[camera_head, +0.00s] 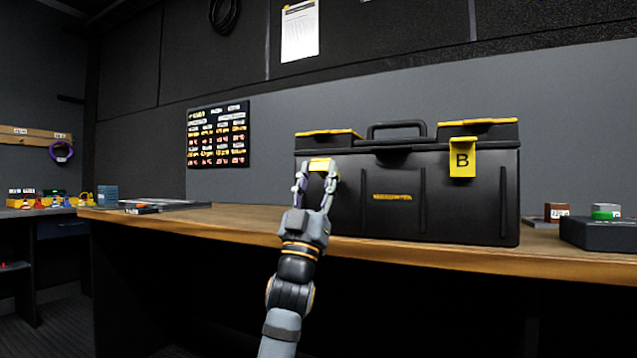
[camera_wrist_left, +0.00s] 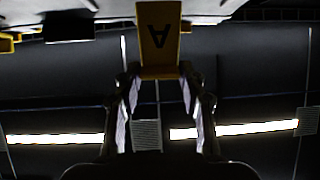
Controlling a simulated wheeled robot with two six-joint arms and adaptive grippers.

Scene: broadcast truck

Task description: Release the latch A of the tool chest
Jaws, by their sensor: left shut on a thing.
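The black tool chest (camera_head: 400,215) stands on the workbench, with yellow trim on its lid and a handle on top. Latch A (camera_head: 320,164) is the yellow tab at the chest's left front, mostly hidden by my gripper. Its letter A shows upside down in the left wrist view (camera_wrist_left: 157,38). My left gripper (camera_head: 317,176) has its fingers on both sides of the latch's free end and is shut on it. Whether the latch stands off the chest front is unclear. Yellow latch B (camera_head: 462,160) hangs down flat at the right front. My right gripper is not in view.
The wooden workbench (camera_head: 250,226) is clear left of the chest, except for flat dark items (camera_head: 160,205) at its far left. A dark box (camera_head: 600,233) and small blocks sit to the right. A grey wall panel is behind.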

